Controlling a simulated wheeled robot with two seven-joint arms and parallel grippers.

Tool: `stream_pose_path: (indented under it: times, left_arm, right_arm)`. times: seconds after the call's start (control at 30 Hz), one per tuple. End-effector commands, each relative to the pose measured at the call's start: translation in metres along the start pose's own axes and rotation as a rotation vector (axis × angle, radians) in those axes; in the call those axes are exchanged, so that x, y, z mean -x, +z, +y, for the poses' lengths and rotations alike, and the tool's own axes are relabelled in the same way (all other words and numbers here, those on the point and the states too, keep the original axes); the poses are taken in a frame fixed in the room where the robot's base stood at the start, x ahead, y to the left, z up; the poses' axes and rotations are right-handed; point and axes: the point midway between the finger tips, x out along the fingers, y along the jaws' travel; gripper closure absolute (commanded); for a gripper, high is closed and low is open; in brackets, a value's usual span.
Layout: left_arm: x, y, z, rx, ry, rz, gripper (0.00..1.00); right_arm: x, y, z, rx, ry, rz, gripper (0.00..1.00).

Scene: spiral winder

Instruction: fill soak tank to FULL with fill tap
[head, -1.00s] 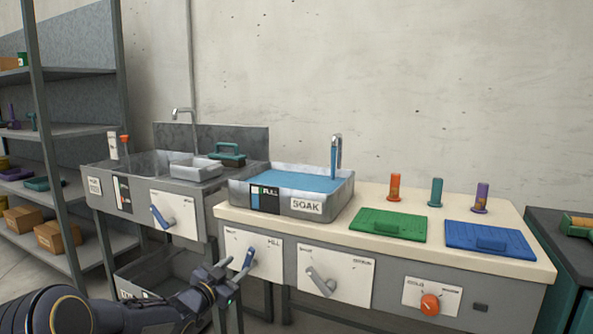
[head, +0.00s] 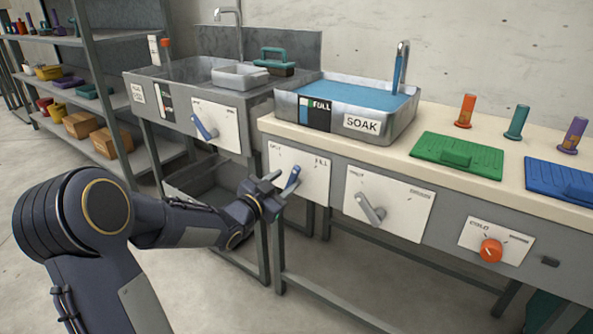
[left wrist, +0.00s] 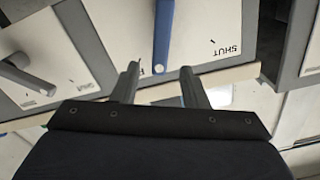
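The soak tank (head: 398,128), a grey metal basin marked SOAK, stands on the bench with blue water (head: 345,95) high inside. Its gauge plate (head: 317,117) reads FULL and has a blue strip with green near the top; the exact level is too small to read. A blue stream runs from the tap spout (head: 404,47). The fill tap's blue lever (head: 292,179) tilts up and right on a panel (head: 313,190) marked FILL at right. My left gripper (head: 272,180) is open at the lever. In the left wrist view the lever (left wrist: 163,38) ends near the gap between the fingertips (left wrist: 160,68).
Other panels hold a blue lever (head: 204,127), a grey lever (head: 370,209) and an orange knob (head: 491,250). A sink (head: 150,87) stands left of the tank. Green (head: 455,150) and blue (head: 567,182) mats lie on the bench. The floor in front is clear.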

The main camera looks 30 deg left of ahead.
Motion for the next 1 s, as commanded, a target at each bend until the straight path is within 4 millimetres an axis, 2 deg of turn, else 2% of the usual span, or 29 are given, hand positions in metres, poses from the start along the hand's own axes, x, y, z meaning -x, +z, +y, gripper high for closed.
stream_pose_path:
  times: [0.1, 0.3, 0.47, 0.7, 1.0]
  left_arm:
    - [-0.022, 0.002, 0.002, 0.0, 0.002, 0.002, 0.6]
    - [-0.048, 0.002, 0.001, 0.001, 0.002, 0.001, 0.6]
    - [-0.056, 0.0, 0.001, 0.001, 0.001, 0.0, 0.6]
    - [-0.056, 0.0, 0.0, 0.001, 0.0, 0.0, 0.61]
    - [-0.056, 0.0, 0.0, 0.001, 0.0, 0.0, 1.0]
  right_arm:
    - [-0.007, 0.004, 0.003, 0.0, 0.0, 0.0, 0.64]
    - [-0.012, 0.006, 0.005, 0.0, 0.0, 0.0, 0.64]
    - [-0.012, 0.006, 0.006, 0.0, 0.0, 0.0, 0.64]
    - [-0.012, 0.006, 0.005, 0.0, 0.0, 0.0, 0.64]
    - [-0.012, 0.006, 0.006, 0.0, 0.0, 0.0, 0.64]
